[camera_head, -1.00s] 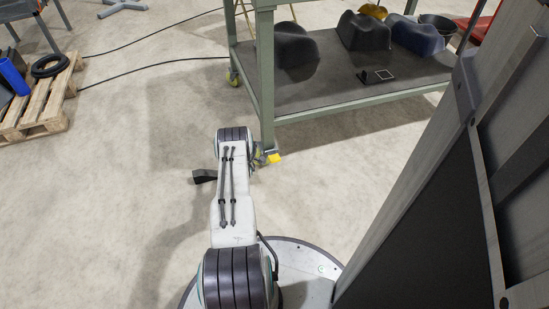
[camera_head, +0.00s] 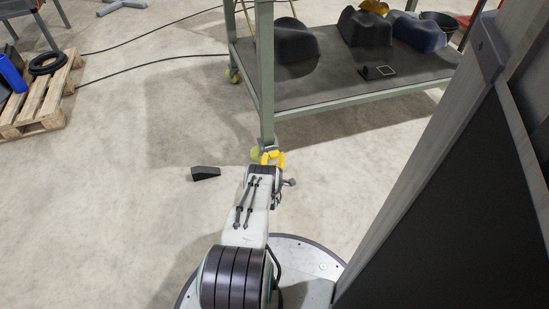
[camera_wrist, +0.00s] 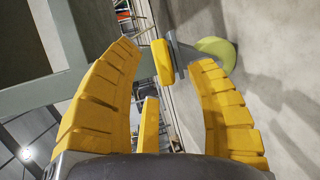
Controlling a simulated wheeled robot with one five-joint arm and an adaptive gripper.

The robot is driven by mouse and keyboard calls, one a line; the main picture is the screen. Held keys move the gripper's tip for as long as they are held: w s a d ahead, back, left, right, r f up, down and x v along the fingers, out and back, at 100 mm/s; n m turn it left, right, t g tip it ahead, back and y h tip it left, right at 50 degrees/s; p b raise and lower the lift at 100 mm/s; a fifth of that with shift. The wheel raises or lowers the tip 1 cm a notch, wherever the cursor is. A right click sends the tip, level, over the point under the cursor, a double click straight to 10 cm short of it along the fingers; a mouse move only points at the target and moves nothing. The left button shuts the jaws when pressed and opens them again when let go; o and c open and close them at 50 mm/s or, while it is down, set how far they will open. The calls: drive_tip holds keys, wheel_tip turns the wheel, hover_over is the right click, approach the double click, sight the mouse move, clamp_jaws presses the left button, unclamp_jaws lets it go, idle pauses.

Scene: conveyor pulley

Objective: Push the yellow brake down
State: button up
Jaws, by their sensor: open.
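The yellow brake (camera_wrist: 162,62) is a small flat lever on the caster at the foot of the green cart's near leg. It shows in the wrist view near the top, between my fingertips and a little beyond them. The caster's yellow-green wheel (camera_wrist: 215,52) is to its right. My gripper (camera_wrist: 170,62) has its yellow fingers spread, with nothing held between them. Another yellow piece (camera_wrist: 149,125) shows lower between the fingers; I cannot tell whether it is a finger. In the head view my gripper (camera_head: 272,158) is at the caster, and its yellow parts blend with the brake.
The green cart (camera_head: 350,128) has a low shelf carrying several dark moulded parts. A black wedge (camera_head: 205,173) lies on the floor left of my arm. A wooden pallet (camera_head: 40,105) stands at far left.

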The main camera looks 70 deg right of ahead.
sight(273, 152)
drive_tip(key=shift+b+x, duration=1.15)
drive_tip(key=shift+x, duration=0.8)
drive_tip(key=shift+c, duration=0.2)
clamp_jaws()
